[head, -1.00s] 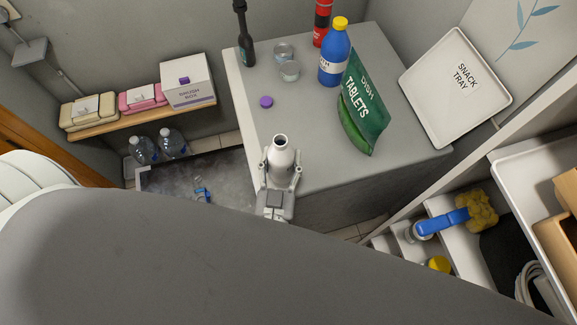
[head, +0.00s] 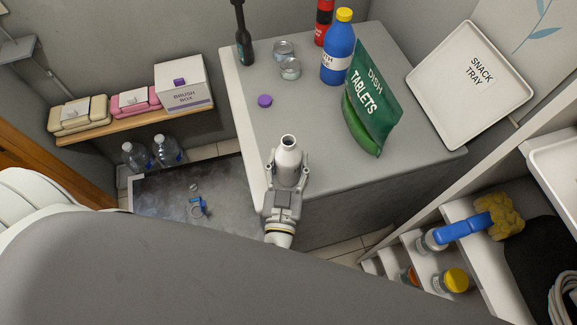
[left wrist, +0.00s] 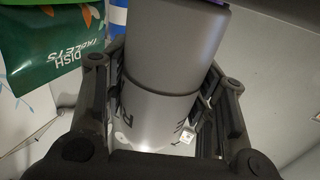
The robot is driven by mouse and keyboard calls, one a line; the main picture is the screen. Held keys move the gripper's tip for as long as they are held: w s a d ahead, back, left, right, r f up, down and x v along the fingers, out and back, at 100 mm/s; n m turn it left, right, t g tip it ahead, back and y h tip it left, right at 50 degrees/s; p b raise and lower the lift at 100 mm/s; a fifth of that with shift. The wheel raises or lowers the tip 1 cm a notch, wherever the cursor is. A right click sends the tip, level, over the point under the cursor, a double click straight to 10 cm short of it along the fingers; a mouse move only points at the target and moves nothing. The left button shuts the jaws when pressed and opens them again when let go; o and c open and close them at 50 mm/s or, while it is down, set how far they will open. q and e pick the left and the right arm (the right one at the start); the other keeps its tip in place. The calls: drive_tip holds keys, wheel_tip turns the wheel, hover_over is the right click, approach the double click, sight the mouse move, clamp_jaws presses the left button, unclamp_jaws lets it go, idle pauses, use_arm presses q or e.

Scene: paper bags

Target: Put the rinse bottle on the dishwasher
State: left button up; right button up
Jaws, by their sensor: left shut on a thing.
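A silver-grey rinse bottle (head: 288,157) with an open neck stands upright in my left gripper (head: 286,187). The gripper's two fingers are closed around its sides. In the left wrist view, the bottle (left wrist: 165,75) fills the middle, with dark lettering partly hidden between the fingers (left wrist: 160,100). The dishwasher (head: 330,165) is the grey box with a flat top. In the head view, the bottle overlaps the near left part of that top; I cannot tell whether its base touches it. My right gripper is not in view.
The top's near left area is clear.

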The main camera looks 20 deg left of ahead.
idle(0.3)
use_arm(q)
drive_tip(key=o, duration=1.2)
drive_tip(key=shift+f, duration=0.1)
drive_tip(key=shift+o, duration=0.2)
drive_tip(key=shift+s, duration=0.35)
drive_tip(key=b+v, duration=0.3)
drive_tip(key=v, duration=0.8)
drive_tip(key=shift+s, duration=0.2)
